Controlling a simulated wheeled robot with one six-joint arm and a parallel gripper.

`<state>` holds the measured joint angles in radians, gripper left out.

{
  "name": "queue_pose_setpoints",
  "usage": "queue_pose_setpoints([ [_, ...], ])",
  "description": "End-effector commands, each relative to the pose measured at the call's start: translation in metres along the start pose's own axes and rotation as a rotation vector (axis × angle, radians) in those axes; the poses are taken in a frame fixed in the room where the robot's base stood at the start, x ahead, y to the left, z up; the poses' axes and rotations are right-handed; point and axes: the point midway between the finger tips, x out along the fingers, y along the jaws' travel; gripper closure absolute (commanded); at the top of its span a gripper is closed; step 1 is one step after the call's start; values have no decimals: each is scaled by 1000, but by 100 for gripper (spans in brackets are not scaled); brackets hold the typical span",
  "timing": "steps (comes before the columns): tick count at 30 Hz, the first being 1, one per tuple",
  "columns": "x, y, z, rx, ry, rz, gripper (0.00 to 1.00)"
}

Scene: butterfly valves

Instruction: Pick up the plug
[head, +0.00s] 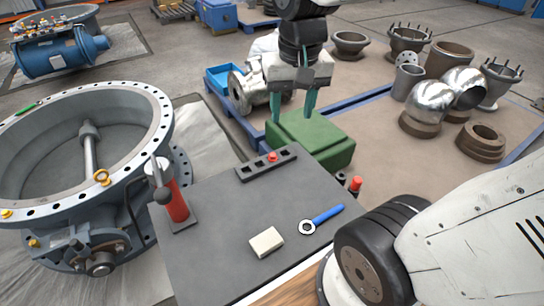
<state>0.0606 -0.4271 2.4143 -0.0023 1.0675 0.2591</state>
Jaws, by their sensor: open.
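A small red plug (272,157) stands in a black rack (245,174) with several square holes, on the dark tabletop. A second red-topped piece (356,183) shows at the table's right edge, in or beside a dark holder; I cannot tell which. My gripper (291,115) points down with its two green fingers apart and nothing between them. In the picture it is in front of the green box, above and slightly right of the rack, apart from the plug. Its exact height is hard to tell.
The dark table (215,250) also holds a white block (266,242), a blue wrench (322,219) and a red cylinder with a lever (174,200). A green box (320,145) stands behind. A large valve ring (150,95) is left. Pipe fittings (430,105) stand at the back right.

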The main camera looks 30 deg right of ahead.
Motion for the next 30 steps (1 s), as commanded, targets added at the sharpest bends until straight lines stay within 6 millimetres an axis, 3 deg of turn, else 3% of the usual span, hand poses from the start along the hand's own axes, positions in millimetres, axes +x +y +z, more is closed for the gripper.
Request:
queue_pose_setpoints([
  [3,26,-6,-49,142,-21,8,51],
  [8,72,-8,-110,339,-35,18,51],
  [15,169,3,-187,637,-55,37,51],
  [21,254,18,-226,852,-66,52,51],
  [24,285,24,-236,924,-67,57,51],
  [30,316,29,-243,991,-68,61,51],
])
